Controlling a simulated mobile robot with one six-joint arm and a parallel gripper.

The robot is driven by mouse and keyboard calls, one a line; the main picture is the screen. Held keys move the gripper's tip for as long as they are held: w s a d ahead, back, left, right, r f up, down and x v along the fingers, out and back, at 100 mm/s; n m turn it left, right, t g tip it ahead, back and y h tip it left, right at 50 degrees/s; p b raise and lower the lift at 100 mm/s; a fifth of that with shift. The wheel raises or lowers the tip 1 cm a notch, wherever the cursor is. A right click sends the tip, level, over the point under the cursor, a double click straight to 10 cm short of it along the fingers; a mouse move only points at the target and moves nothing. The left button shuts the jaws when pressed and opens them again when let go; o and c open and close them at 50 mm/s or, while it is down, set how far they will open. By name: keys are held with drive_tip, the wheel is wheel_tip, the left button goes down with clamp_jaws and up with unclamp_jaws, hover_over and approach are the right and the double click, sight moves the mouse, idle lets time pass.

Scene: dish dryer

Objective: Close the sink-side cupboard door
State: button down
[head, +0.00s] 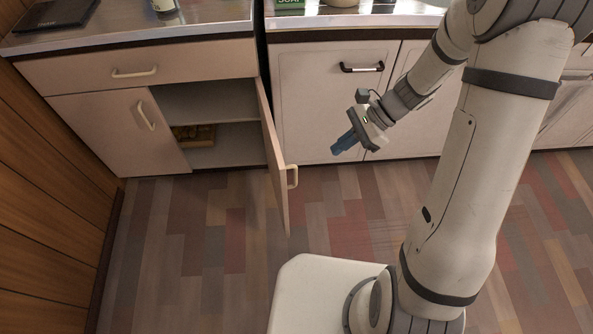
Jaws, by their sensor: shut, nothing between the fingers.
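The sink-side cupboard door (273,155) stands open in the head view. It swings out from the right side of the left cabinet, and I see it nearly edge-on. Its pale handle (292,177) is near its free edge. The open cupboard (215,103) behind it shows a shelf and a yellowish-brown item (194,134) low inside. My gripper (336,152) is to the right of the door, in front of the neighbouring cabinet, with its blue fingers pointing down-left. It is shut and empty, apart from the door.
A closed left door (148,116) and a drawer (135,70) belong to the same cabinet. A cabinet with a dark handle (361,68) stands to the right. A wooden wall (45,190) bounds the left. The floor (220,235) before the cabinets is clear.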

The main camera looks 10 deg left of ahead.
drive_tip(key=b, duration=0.4)
approach(296, 171)
wheel_tip(296, 171, down, 5)
drive_tip(key=s+a, duration=0.2)
drive_tip(key=s, duration=0.1)
drive_tip(key=shift+s+a+r+b, duration=0.15)
drive_tip(key=shift+s+a, duration=0.1)
drive_tip(key=shift+a, duration=0.4)
drive_tip(key=shift+s+a+r+b, duration=0.1)
drive_tip(key=shift+s+a, duration=0.15)
drive_tip(key=shift+a, duration=0.45)
drive_tip(key=shift+s+a+r+b, duration=0.1)
drive_tip(key=shift+s+a+b, duration=0.1)
drive_tip(key=shift+a, duration=0.45)
